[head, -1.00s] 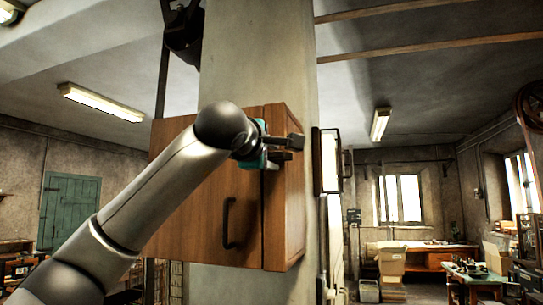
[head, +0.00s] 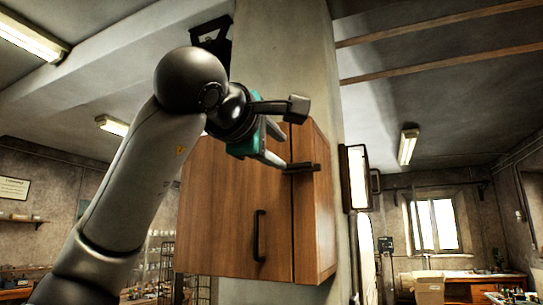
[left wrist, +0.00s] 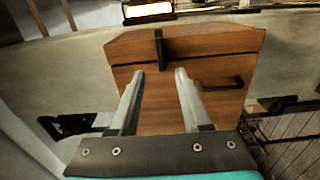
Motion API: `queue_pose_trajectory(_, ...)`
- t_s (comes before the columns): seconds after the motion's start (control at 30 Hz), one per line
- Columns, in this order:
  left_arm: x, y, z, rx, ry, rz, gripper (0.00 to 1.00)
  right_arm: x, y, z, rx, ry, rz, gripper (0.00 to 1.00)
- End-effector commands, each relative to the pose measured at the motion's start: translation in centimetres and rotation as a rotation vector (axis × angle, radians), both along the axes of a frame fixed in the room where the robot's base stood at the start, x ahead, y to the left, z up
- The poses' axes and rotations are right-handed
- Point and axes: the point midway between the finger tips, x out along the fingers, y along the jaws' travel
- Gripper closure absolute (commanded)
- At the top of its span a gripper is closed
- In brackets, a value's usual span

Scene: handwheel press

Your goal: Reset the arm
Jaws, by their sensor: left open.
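My left arm comes in from the left in the head view and ends in my left gripper (head: 294,138). The gripper is open and empty, its fingers pointing right in front of the upper part of a wooden wall cabinet (head: 215,215). In the left wrist view my left gripper (left wrist: 159,76) has its two fingers apart, with the cabinet (left wrist: 225,45) beyond them. Nothing is between the fingertips. I cannot tell how far they are from the cabinet. My right gripper is in neither view.
The closed cabinet has a dark handle (head: 258,236) and hangs on a pale pillar (head: 290,60). A lit wall box (head: 357,177) is to the right of it. A wooden bench (head: 470,285) stands by the far window. The space right of the pillar looks open.

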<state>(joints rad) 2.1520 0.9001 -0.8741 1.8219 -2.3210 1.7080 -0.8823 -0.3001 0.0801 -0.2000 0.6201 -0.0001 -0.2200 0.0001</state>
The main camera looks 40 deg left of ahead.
Motion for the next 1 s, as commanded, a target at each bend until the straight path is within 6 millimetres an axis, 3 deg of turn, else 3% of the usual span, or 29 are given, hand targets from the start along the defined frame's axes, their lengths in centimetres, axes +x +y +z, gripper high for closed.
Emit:
queue_pose_trajectory(0.2, -1.9, -0.5, 0.0, 0.000, 0.000, -0.001, 0.53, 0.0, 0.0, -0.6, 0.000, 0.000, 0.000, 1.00)
queue_pose_trajectory(0.77, -2.0, -0.5, 0.0, 0.000, 0.002, 0.000, 0.53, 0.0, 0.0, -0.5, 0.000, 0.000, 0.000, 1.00)
queue_pose_trajectory(0.87, -1.4, -0.8, -0.5, -0.008, 0.015, -0.018, 0.53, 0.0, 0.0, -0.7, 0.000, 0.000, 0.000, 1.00)
queue_pose_trajectory(1.0, 2.3, -3.3, -4.1, -0.063, 0.104, -0.137, 0.53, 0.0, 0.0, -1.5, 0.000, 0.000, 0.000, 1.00)
